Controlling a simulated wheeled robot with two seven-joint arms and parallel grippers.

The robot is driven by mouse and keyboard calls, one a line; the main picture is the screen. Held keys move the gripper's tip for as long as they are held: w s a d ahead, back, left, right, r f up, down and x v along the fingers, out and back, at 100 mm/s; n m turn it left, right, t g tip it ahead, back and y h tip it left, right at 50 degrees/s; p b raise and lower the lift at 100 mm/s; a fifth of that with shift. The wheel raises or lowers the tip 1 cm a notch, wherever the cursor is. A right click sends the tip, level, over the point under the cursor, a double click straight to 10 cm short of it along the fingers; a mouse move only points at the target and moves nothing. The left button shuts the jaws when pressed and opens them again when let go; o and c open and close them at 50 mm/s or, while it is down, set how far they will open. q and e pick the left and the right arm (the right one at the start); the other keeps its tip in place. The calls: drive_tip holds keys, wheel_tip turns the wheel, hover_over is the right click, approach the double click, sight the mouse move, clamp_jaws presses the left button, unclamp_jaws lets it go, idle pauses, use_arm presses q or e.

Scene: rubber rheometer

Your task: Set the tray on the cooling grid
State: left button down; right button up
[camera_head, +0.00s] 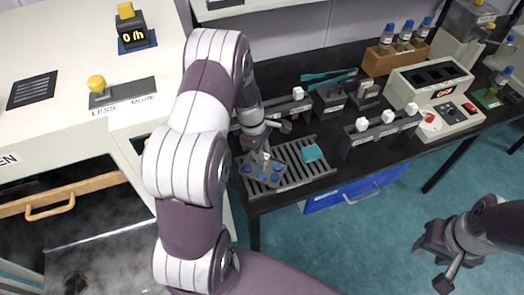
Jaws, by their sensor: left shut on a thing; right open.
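The tray (268,170) is a small grey plate with several blue round pieces on it. My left gripper (266,156) is shut on the tray from above. The tray is at the left end of the cooling grid (322,167), a grey slatted rack at the front edge of the black bench. The tray covers part of the slats; I cannot tell whether it rests on them or is just above. My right gripper (437,264) is open and empty, over the floor at the lower right.
A teal piece (312,153) lies on the grid, right of the tray. Grey fixtures with white knobs (375,130) stand behind. A control box (435,95) and a wooden bottle rack (395,57) are further right. A white machine with an open drawer (60,195) is at left.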

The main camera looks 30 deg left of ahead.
sight(256, 164)
use_arm(q)
drive_tip(key=shift+w+a+f, duration=0.1)
drive_tip(key=shift+w+f, duration=0.05)
drive_tip(key=shift+f, duration=0.2)
drive_tip(key=c, duration=0.9)
unclamp_jaws()
wheel_tip(256, 164, up, 12)
drive_tip(key=a+b, duration=0.1)
drive_tip(key=a, duration=0.1)
drive_tip(key=s+d+m, duration=0.3)
drive_tip(key=s+m, duration=0.1)
drive_tip(key=m, duration=0.2)
drive_tip(key=s+d+r+m+y, duration=0.1)
drive_tip(key=s+d+m, duration=0.3)
drive_tip(key=m, duration=0.2)
drive_tip(key=s+d+m+t+y, duration=0.1)
drive_tip(key=s+d+m, duration=0.3)
drive_tip(key=m, duration=0.3)
drive_tip(key=shift+s+d+r, duration=0.2)
drive_tip(key=shift+s+r, duration=0.15)
drive_tip(key=shift+s, duration=0.25)
